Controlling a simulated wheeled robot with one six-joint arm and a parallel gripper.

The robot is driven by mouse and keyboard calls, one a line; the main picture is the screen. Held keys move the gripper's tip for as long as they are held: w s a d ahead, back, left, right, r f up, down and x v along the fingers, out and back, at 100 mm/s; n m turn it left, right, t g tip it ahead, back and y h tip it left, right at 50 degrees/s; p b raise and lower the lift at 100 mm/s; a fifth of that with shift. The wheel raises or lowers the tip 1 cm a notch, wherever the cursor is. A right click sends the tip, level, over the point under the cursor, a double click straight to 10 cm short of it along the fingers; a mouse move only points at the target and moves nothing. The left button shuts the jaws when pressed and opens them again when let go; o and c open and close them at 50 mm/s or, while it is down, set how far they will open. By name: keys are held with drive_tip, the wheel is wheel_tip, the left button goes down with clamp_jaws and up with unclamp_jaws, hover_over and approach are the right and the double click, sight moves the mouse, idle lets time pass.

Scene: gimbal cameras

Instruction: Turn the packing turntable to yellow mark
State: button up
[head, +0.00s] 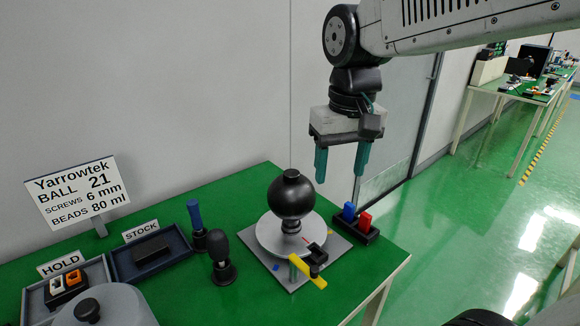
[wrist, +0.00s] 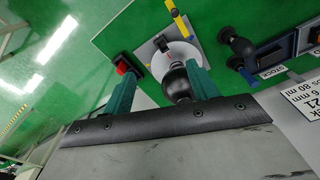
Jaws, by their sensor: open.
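The packing turntable is a pale grey disc (head: 262,238) on a square grey base plate (head: 338,243), with a black ball (head: 291,196) standing at its middle. A black block (head: 316,256) sits at the disc's front right edge, near a thin red line. My gripper (head: 340,177) is open and empty, above and right of the ball.
A black holder with blue and red pieces (head: 368,222) stands right of the plate. A blue-handled tool (head: 195,215) and a black knobbed stand (head: 220,254) are left. STOCK (head: 180,240) and HOLD (head: 103,268) trays lie farther left, near a sign (head: 78,190).

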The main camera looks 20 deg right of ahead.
hover_over(291, 173)
drive_tip(key=shift+s+d+f+m+g, duration=0.1)
drive_tip(key=shift+s+f+m+g, duration=0.1)
drive_tip(key=shift+f, duration=0.35)
drive_tip(key=shift+s+f+m+g, duration=0.1)
drive_tip(key=shift+f+m+g, duration=0.1)
drive_tip(key=shift+f, duration=0.35)
drive_tip(key=shift+w+f, duration=0.2)
wheel_tip(291, 173, down, 8)
drive_tip(key=shift+r, duration=0.25)
clamp_jaws()
